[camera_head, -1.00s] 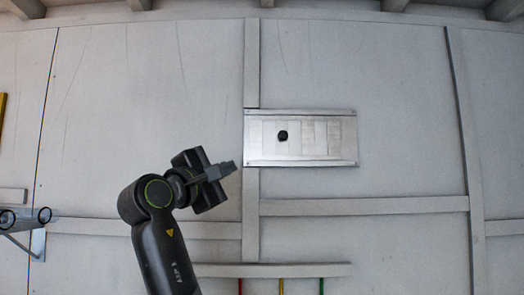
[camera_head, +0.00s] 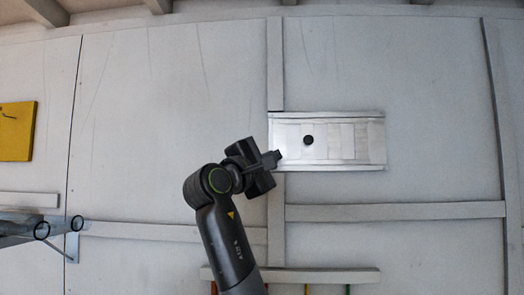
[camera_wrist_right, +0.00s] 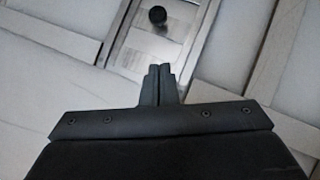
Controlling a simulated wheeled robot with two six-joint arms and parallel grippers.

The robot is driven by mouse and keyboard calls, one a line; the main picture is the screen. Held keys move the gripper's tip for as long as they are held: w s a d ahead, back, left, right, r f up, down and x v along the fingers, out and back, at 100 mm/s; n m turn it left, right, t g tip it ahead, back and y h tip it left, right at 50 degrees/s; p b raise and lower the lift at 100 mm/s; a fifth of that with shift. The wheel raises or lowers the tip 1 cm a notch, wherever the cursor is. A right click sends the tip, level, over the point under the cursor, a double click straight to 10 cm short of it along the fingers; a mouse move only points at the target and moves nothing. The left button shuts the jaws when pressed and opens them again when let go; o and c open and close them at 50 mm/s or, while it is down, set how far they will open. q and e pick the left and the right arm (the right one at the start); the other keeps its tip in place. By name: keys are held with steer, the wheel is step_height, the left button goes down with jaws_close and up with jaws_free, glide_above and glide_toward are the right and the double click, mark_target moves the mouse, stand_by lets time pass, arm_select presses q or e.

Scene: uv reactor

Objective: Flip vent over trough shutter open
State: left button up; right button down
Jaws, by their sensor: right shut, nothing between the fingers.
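The vent shutter (camera_head: 340,141) is a pale metal panel in a silver frame with top and bottom rails on the wall, right of centre in the head view. A round black knob (camera_head: 308,140) sits on its left part. The knob also shows in the right wrist view (camera_wrist_right: 158,15), beyond the fingertips. My right gripper (camera_head: 278,155) is shut and empty, at the frame's left end, left of and a little below the knob. In the wrist view its closed fingers (camera_wrist_right: 158,70) point toward the frame, apart from the knob. My left gripper is out of view.
A yellow panel (camera_head: 17,131) hangs on the wall at far left. A bracket with dark rings (camera_head: 42,230) juts out at lower left. A wooden rail (camera_head: 320,275) with coloured strips below it is under the shutter. Raised battens (camera_head: 395,211) cross the wall.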

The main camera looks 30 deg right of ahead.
steer(key=p, duration=0.3)
glide_toward(311, 146)
steer(key=w+r, duration=0.1)
steer(key=w+d+r, duration=0.1)
steer(key=w, duration=0.1)
steer(key=shift+s+d+r+p, duration=0.25)
steer(key=shift+s+d+p, duration=0.2)
steer(key=shift+d, duration=0.2)
steer(key=shift+w, duration=0.1)
steer(key=shift+d+f, duration=0.1)
steer(key=s+d+b, duration=0.2)
steer(key=shift+d, duration=0.35)
steer(key=shift+s+d, duration=0.1)
steer(key=shift+d, duration=0.1)
steer(key=shift+a, duration=0.1)
